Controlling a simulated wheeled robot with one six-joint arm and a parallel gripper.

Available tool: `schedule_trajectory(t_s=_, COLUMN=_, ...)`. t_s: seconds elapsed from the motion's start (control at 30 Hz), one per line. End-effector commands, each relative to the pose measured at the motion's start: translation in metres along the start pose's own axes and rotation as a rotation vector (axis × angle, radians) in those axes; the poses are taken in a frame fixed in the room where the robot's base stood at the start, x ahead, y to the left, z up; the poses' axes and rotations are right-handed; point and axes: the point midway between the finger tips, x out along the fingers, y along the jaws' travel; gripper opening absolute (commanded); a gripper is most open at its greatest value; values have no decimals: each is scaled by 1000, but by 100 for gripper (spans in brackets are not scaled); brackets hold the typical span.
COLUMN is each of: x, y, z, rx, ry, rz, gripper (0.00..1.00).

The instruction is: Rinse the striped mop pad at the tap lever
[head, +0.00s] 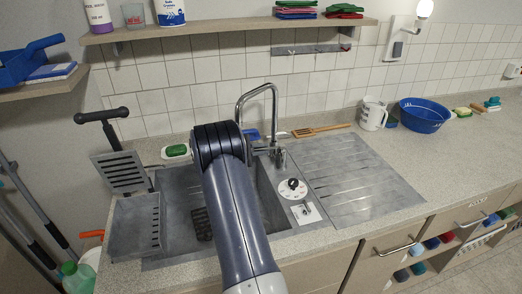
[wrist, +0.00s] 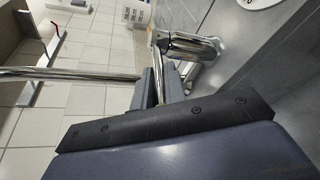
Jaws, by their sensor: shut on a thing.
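The chrome tap (head: 273,103) rises behind the sink (head: 273,205), its arched spout clear of my arm. In the wrist view, the tap body (wrist: 190,46) is just beyond my gripper (wrist: 160,88). The grey fingers are closed around the thin chrome tap lever (wrist: 156,65). In the head view my arm crosses the sink and hides the gripper and part of the basin. I cannot make out a striped mop pad in either view.
A ribbed grey drainboard (head: 357,180) lies right of the basin. A white jug (head: 373,114) and a blue bowl (head: 425,115) stand at the back right. A grey slotted bucket (head: 137,224) is at the left. A shelf (head: 225,27) hangs above the tap.

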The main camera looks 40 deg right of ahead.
Motion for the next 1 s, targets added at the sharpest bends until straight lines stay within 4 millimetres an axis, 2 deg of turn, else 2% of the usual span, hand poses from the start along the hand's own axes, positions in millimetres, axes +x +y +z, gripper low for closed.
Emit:
schedule_trajectory(t_s=0.2, x=0, y=6, z=5, rx=24, ry=51, rz=-75, gripper=0)
schedule_trajectory(t_s=0.47, x=0, y=6, z=4, rx=23, ry=54, rz=-79, gripper=0)
schedule_trajectory(t_s=0.5, x=0, y=6, z=4, rx=23, ry=54, rz=-79, gripper=14)
schedule_trajectory(t_s=0.73, x=0, y=6, z=4, rx=23, ry=54, rz=-78, gripper=33)
schedule_trajectory(t_s=1.0, x=-1, y=6, z=4, rx=23, ry=55, rz=-77, gripper=34)
